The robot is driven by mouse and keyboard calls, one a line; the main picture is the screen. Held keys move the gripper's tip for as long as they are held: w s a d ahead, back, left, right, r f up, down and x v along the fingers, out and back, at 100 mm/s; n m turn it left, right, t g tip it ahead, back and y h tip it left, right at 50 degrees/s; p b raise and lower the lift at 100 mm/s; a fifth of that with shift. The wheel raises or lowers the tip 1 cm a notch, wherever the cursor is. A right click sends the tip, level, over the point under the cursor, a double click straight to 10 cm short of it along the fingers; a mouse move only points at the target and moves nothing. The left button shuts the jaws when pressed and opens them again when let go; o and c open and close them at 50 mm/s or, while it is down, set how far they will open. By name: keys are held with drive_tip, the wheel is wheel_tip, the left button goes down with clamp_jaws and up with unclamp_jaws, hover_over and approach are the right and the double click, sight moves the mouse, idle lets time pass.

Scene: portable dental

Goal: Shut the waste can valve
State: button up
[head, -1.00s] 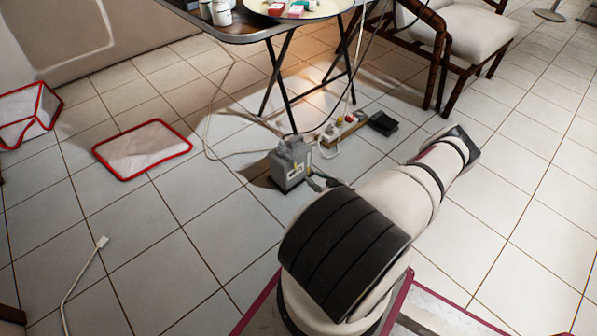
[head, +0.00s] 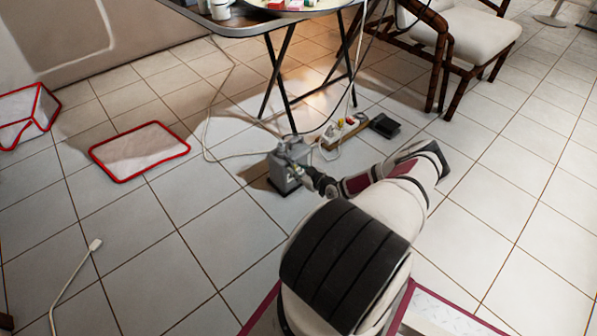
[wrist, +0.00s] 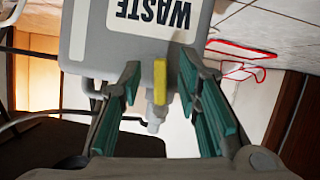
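The grey waste can (head: 281,177) stands on the tiled floor by the folding table's legs. In the wrist view the can (wrist: 90,35) appears upside down, with its white WASTE label (wrist: 155,15). A yellow valve handle (wrist: 160,82) sits at a pale grey spout (wrist: 154,118) and lies roughly in line with it in the picture. My gripper (wrist: 159,72) is open, with one teal-padded finger on each side of the handle and visible gaps between. In the head view my gripper (head: 303,165) reaches the can's top and front, hiding the valve there.
A power strip (head: 345,131) and black adapter (head: 384,125) lie behind the can, with cables around. Table legs (head: 280,85) stand close behind. A red-rimmed tray (head: 140,152) lies left, and a chair (head: 462,35) stands back right. Floor at the left front is mostly clear.

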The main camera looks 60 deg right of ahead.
drive_tip(key=shift+c, duration=0.6)
clamp_jaws()
drive_tip(key=shift+p, duration=0.3)
drive_tip(key=n+h+p, duration=0.1)
drive_tip(key=n, duration=0.1)
drive_tip(key=d+r+n+h+p, duration=0.1)
drive_tip(key=n+h, duration=0.1)
drive_tip(key=n, duration=0.1)
drive_tip(key=d+n+h+p, duration=0.1)
drive_tip(key=n+h, duration=0.1)
drive_tip(key=n, duration=0.1)
drive_tip(key=shift+s+r+t+p, duration=0.15)
drive_tip(key=shift+r+t+p, duration=0.15)
drive_tip(key=shift+r+p, duration=0.1)
drive_tip(key=shift+s+d+r+n+t+h+b, duration=0.1)
drive_tip(key=shift+r+n+t+h+b, duration=0.2)
drive_tip(key=shift+n, duration=0.7)
drive_tip(key=shift+d+r+n+t+h+b, duration=0.15)
drive_tip(key=shift+r+n+t+h, duration=0.2)
drive_tip(key=shift+n, duration=0.65)
